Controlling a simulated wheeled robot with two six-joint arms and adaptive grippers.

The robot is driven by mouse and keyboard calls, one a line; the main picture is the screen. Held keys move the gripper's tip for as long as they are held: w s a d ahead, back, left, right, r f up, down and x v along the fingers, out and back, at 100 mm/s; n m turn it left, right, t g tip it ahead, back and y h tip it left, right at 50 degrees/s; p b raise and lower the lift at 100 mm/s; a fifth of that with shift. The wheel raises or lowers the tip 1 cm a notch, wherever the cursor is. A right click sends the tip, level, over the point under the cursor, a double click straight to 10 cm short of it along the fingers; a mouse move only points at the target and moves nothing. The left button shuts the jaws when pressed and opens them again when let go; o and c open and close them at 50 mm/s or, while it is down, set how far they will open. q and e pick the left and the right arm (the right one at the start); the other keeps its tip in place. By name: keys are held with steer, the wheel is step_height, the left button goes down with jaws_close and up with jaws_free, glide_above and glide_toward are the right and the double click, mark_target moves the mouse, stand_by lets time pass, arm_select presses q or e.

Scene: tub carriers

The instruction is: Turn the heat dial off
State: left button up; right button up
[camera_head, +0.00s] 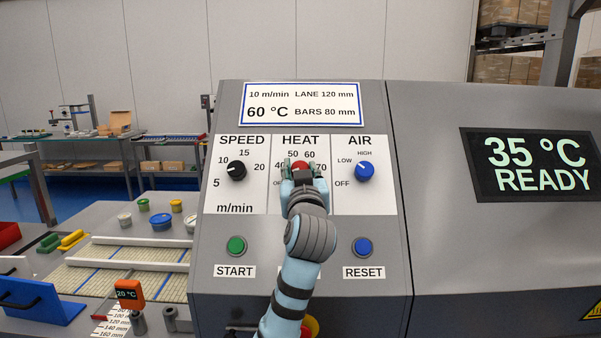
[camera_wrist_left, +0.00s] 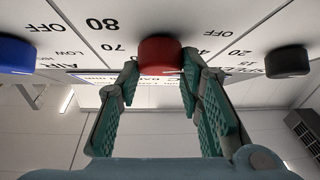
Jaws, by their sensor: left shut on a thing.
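The red heat dial (camera_head: 300,165) is in the middle of the white panel under the word HEAT. Its scale shows 50, 60 and 70, with the lower marks partly hidden by my arm. My left gripper (camera_head: 301,174) is at the dial in the head view, with its fingers on both sides. In the left wrist view the red dial (camera_wrist_left: 160,52) sits between the green-padded fingertips of the left gripper (camera_wrist_left: 160,70), which is shut on it. The dial's pointer direction is hidden. My right gripper is not in view.
The black speed dial (camera_head: 236,170) is to the left and the blue air dial (camera_head: 364,171) to the right. The green START button (camera_head: 236,245) and blue RESET button (camera_head: 362,246) are below. A display (camera_head: 530,165) reads 35 °C READY. A conveyor (camera_head: 120,265) is at left.

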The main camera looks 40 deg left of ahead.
arm_select(q)
steer(key=o, duration=1.2)
steer(key=shift+c, duration=0.2)
steer(key=v, duration=1.2)
steer(key=shift+a, duration=0.1)
